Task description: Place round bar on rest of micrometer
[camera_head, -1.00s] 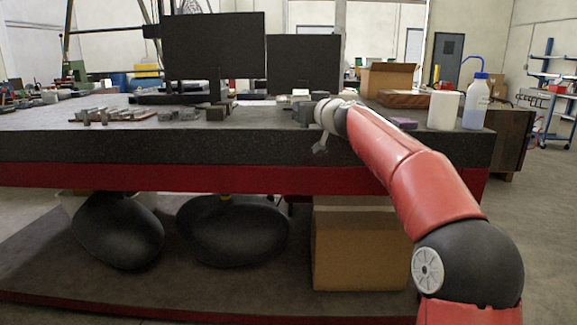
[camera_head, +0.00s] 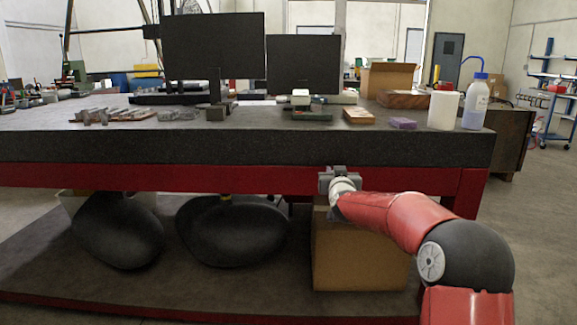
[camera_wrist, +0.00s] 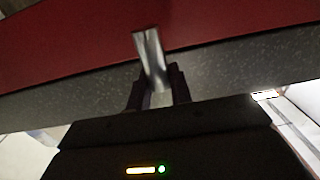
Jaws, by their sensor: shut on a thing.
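My gripper (camera_head: 333,178) is in front of the red lower edge of the bench in the head view, below the bench top. In the wrist view, my gripper (camera_wrist: 155,85) has its two dark fingers shut on a shiny metal round bar (camera_wrist: 150,55). The bar sticks out beyond the fingertips, with the red edge and the grey bench side behind it. In the head view the bar cannot be made out. I cannot pick out the micrometer or its rest for certain; a small dark green item (camera_head: 307,116) lies on the bench below the smaller monitor.
The grey bench top (camera_head: 250,135) has a clear front strip. Metal parts (camera_head: 110,115) lie at the left. A purple block (camera_head: 402,123), white cylinder (camera_head: 443,110) and bottle (camera_head: 475,104) stand at the right. A cardboard box (camera_head: 360,255) is below the bench, behind my gripper.

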